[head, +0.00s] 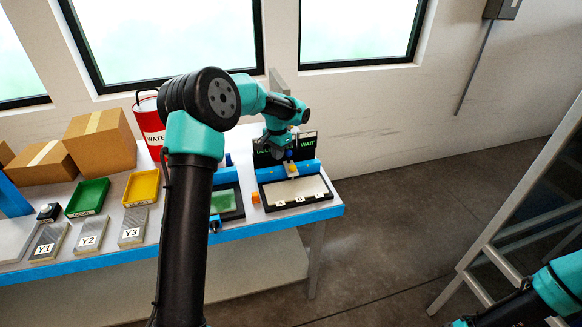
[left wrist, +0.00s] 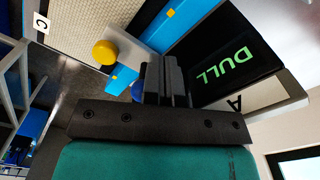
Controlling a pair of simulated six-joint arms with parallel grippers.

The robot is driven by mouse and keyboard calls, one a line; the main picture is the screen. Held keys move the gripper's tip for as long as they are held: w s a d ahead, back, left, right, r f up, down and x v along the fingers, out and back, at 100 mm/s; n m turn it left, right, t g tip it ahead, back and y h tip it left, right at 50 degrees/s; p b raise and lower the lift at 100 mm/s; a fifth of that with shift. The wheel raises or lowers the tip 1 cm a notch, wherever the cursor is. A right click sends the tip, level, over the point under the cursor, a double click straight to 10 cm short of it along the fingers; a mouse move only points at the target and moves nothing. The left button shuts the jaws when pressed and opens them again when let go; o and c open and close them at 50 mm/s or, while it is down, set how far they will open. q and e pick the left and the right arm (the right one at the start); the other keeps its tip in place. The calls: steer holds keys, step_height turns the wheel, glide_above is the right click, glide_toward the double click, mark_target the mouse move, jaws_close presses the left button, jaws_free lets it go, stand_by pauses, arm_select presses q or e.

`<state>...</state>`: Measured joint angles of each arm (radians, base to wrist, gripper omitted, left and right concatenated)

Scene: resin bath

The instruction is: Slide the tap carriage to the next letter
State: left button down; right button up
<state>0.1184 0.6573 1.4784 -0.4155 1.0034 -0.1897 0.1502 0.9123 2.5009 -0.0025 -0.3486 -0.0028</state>
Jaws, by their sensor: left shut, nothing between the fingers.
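In the head view the right-hand bath (head: 318,201) has a pale bed, small letter labels along its front and a blue rail (head: 268,175) behind. The tap carriage (head: 292,170) shows as a small yellow part on the rail, below a blue knob (head: 288,154). In the left wrist view the carriage is a grey plate with a round yellow knob (left wrist: 104,52), lying across the blue rail (left wrist: 187,28). My left gripper (head: 286,152) is over the rail by the carriage. Its fingers (left wrist: 166,80) are shut and empty, partly hiding the blue knob (left wrist: 138,90); I cannot tell whether they touch.
Dark displays stand behind the rail; one reads WAIT (head: 307,144), another DULL (left wrist: 228,67). A second bath (head: 223,203) with a green bed is at left. A ladder-like frame (head: 520,215) stands at right.

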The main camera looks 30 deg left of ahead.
arm_select(q)
steer(key=shift+f, duration=0.7)
steer(key=shift+w+d, duration=2.55)
steer(key=shift+d, duration=0.15)
stand_by(0.9)
steer(key=shift+s+a, duration=0.1)
steer(key=shift+a, duration=0.05)
steer(key=shift+s+a, duration=0.25)
stand_by(0.5)
steer(key=shift+r, duration=0.15)
step_height(320, 180, up, 9)
stand_by(1.2)
stand_by(0.3)
